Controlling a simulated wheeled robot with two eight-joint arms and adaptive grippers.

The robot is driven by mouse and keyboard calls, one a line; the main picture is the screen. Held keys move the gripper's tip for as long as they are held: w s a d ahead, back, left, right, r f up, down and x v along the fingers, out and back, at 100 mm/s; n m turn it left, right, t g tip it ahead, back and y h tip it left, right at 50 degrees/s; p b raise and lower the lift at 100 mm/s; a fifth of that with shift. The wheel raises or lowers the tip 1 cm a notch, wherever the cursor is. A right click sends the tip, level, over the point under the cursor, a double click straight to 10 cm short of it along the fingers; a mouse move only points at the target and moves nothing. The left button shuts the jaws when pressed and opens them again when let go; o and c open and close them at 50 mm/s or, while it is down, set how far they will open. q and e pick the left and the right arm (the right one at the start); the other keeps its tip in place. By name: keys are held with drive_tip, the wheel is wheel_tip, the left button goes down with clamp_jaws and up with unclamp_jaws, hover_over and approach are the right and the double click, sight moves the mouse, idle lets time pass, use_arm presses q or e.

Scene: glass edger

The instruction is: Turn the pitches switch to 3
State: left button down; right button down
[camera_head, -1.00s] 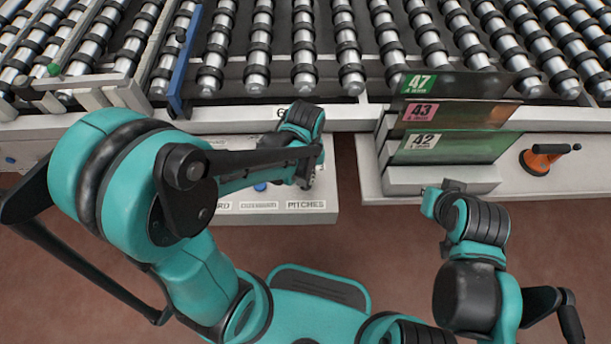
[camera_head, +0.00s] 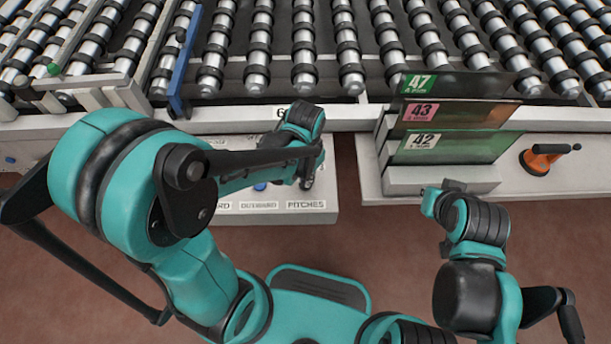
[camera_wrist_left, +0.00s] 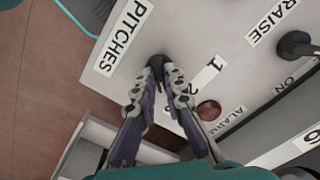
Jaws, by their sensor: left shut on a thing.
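The pitches switch (camera_wrist_left: 157,62) is a small black knob on the pale control panel, beside the PITCHES label (camera_wrist_left: 123,37) in the left wrist view. My left gripper (camera_wrist_left: 158,70) is shut on this knob, a fingertip at each side. The numbers 1 and 2 (camera_wrist_left: 212,72) show to the right of the knob; a 3 cannot be made out, and the knob's pointer is hidden. In the head view my left gripper (camera_head: 306,178) is over the panel just above the PITCHES label (camera_head: 306,205). My right gripper (camera_head: 445,190) is in front of the glass rack, its fingers unclear.
A red button (camera_wrist_left: 208,110) by the ALARM label and a black knob (camera_wrist_left: 296,45) by the RAISE label are close to my left gripper. A rack (camera_head: 440,180) holds glass panes marked 47, 43 and 42. An orange-based tool (camera_head: 540,160) lies at right. Rollers fill the back.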

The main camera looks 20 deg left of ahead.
use_arm(q)
drive_tip(key=shift+m, duration=0.5)
drive_tip(key=c, duration=1.6)
unclamp_jaws()
drive_tip(key=shift+r, duration=0.1)
wheel_tip(320, 180, up, 12)
drive_tip(key=s+a+r+n+t, duration=0.1)
drive_tip(key=s+a+n+t, duration=0.2)
drive_tip(key=a+n+t, duration=0.3)
drive_tip(key=shift+s+a+t, duration=0.3)
drive_tip(key=shift+s+t, duration=0.05)
drive_tip(key=shift+t, duration=0.25)
